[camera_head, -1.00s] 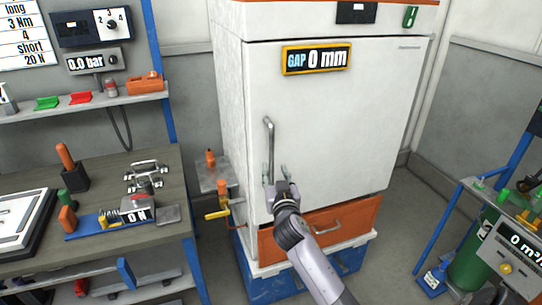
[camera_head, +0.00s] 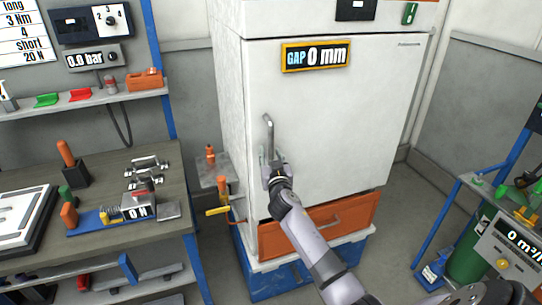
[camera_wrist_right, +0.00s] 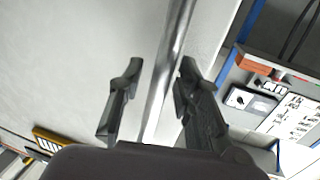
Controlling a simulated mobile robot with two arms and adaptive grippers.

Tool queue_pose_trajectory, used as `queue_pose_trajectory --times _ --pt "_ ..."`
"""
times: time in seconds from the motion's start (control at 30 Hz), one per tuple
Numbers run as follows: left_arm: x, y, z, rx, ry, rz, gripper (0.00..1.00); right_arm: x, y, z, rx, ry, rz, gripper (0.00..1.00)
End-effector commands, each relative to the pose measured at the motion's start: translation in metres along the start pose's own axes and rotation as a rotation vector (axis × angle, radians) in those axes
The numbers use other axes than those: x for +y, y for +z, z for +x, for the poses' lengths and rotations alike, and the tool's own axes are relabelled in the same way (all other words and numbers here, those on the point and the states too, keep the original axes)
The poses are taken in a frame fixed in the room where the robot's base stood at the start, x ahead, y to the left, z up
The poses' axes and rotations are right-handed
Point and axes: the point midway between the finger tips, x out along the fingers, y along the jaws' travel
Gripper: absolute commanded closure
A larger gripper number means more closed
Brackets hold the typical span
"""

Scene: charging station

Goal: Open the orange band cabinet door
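The white cabinet door (camera_head: 345,125) is closed, and its display (camera_head: 317,57) reads "GAP 0 mm". An orange band (camera_head: 425,3) runs along the cabinet's top edge. The vertical metal door handle (camera_head: 269,135) is on the door's left side. My right gripper (camera_head: 271,158) is at the lower part of the handle. In the right wrist view the handle bar (camera_wrist_right: 170,70) runs between the two open fingers (camera_wrist_right: 155,90), with a gap on both sides. My left gripper is not in view.
An orange drawer (camera_head: 300,232) with a handle is below the door. A workbench (camera_head: 110,165) with tools stands at left. A small shelf with a yellow-handled valve (camera_head: 217,211) is beside the cabinet. A blue-framed cart with a green cylinder (camera_head: 468,255) stands at right. The floor between is clear.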

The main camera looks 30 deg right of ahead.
Motion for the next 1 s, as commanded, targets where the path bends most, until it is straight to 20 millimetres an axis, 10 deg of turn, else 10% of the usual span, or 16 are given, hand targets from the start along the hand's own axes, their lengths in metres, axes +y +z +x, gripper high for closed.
queue_pose_trajectory --times 0.43,1.0 --pt "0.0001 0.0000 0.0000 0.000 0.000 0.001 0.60 0.0000 0.0002 -0.0003 0.000 0.000 0.000 1.00" --pt "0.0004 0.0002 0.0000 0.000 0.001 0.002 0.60 -0.0001 0.0003 -0.0003 -0.001 0.000 0.000 1.00"
